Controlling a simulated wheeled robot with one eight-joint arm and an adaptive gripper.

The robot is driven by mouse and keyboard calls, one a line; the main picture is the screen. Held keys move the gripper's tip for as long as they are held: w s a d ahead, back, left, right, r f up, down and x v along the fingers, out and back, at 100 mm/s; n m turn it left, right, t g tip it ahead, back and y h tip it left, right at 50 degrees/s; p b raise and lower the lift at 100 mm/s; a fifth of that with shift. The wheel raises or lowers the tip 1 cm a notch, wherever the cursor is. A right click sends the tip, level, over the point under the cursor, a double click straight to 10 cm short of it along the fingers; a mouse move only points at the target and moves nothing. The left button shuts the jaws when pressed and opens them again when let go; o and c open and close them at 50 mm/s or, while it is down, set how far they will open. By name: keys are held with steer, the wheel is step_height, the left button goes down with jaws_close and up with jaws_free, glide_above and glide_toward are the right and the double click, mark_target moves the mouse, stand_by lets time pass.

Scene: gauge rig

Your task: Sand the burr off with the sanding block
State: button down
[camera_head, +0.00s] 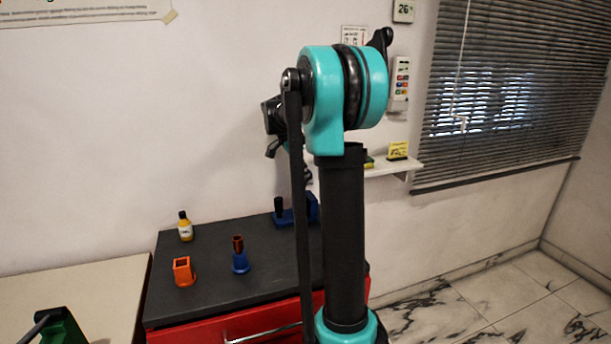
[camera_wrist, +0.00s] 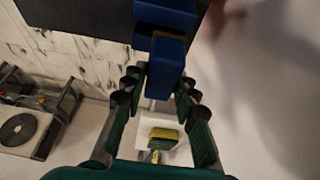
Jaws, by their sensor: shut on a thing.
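In the wrist view my gripper (camera_wrist: 160,88) has its two dark fingers on either side of a blue block (camera_wrist: 166,68) and is shut on it. A wider blue part (camera_wrist: 166,14) lies just beyond that block, by the dark top; I cannot tell whether the two are joined. In the head view a blue piece with a black cylinder (camera_head: 290,216) stands at the back right of the cabinet top, partly hidden by my arm. My fingertips are hidden there. I cannot make out a burr, nor tell surely which thing is the sanding block.
The dark cabinet top (camera_head: 205,270) holds an orange socket (camera_head: 183,271), a blue holder with an orange-brown top (camera_head: 240,258) and a yellow bottle (camera_head: 185,228). A white wall shelf (camera_head: 395,167) carries a yellow item (camera_head: 397,150). A green-yellow block (camera_wrist: 164,138) shows below my fingers.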

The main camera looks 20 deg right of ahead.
steer(key=shift+f, duration=0.55)
stand_by(0.4)
steer(key=shift+d, duration=0.15)
steer(key=shift+d, duration=0.65)
steer(key=shift+a, duration=0.1)
steer(key=shift+a, duration=1.5)
steer(key=shift+f, duration=0.1)
steer(key=shift+d, duration=0.1)
steer(key=shift+d, duration=1.5)
